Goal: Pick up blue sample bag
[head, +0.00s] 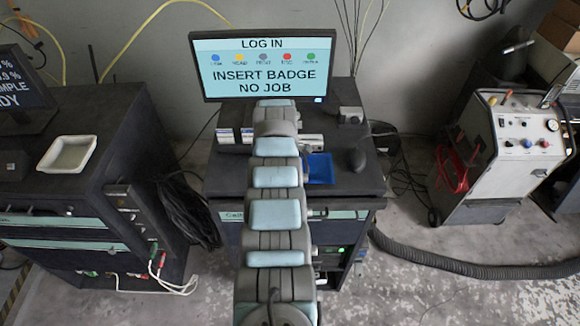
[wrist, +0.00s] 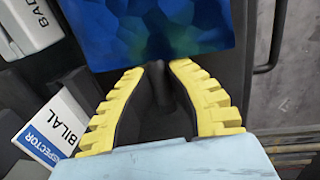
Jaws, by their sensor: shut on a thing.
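The blue sample bag (head: 320,168) shows in the head view as a bright blue patch just right of my arm, over the dark cabinet top. Part of it is hidden behind my arm. In the wrist view the bag (wrist: 145,27) fills the top middle with a mottled dark blue surface. My gripper (wrist: 165,66) has yellow ridged fingers and is shut on the bag's near edge at the fingertips. In the head view the gripper is hidden behind my arm.
A monitor (head: 265,65) reads "INSERT BADGE NO JOB". A dark mouse (head: 356,160) sits right of the bag. A white tray (head: 67,154) stands on the left cabinet.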

